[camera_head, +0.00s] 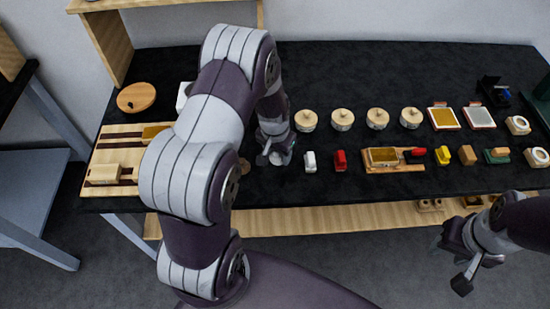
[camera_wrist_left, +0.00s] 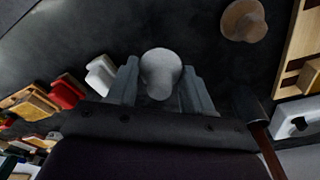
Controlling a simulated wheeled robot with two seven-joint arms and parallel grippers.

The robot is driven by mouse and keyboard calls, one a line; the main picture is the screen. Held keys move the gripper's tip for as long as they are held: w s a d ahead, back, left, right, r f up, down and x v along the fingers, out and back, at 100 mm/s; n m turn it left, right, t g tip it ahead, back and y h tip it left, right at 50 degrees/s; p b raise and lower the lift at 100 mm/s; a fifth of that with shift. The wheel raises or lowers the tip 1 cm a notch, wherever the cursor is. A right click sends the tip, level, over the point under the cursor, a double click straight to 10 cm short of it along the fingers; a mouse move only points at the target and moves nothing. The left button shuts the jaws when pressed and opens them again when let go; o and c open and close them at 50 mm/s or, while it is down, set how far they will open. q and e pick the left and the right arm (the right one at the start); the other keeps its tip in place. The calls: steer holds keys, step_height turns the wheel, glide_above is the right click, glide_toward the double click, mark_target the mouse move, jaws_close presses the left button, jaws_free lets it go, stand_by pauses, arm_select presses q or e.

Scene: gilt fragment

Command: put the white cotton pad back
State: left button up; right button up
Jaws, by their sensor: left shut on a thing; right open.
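My left gripper (camera_head: 274,158) is over the black worktop, left of the white block. In the left wrist view (camera_wrist_left: 160,90) its fingers are shut on a pale, rounded thing, which looks like the white cotton pad (camera_wrist_left: 160,70). In the head view I cannot make the pad out, as the gripper and arm cover that spot. My right gripper (camera_head: 450,264) is open and empty, in front of the table at the lower right.
A white block (camera_head: 309,161) and a red block (camera_head: 340,160) stand right of my left gripper. Several lidded round pots (camera_head: 342,119) stand behind them. A wooden tray (camera_head: 394,168) lies further right.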

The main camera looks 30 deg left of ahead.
mark_target(276, 168)
arm_select(q)
steer(key=shift+a+f, duration=0.25)
step_height(276, 168, down, 4)
steer(key=shift+r+p, duration=0.15)
steer(key=shift+p, duration=0.3)
steer(key=shift+f, duration=0.25)
steer(key=o, duration=0.9)
steer(key=shift+o, duration=0.5)
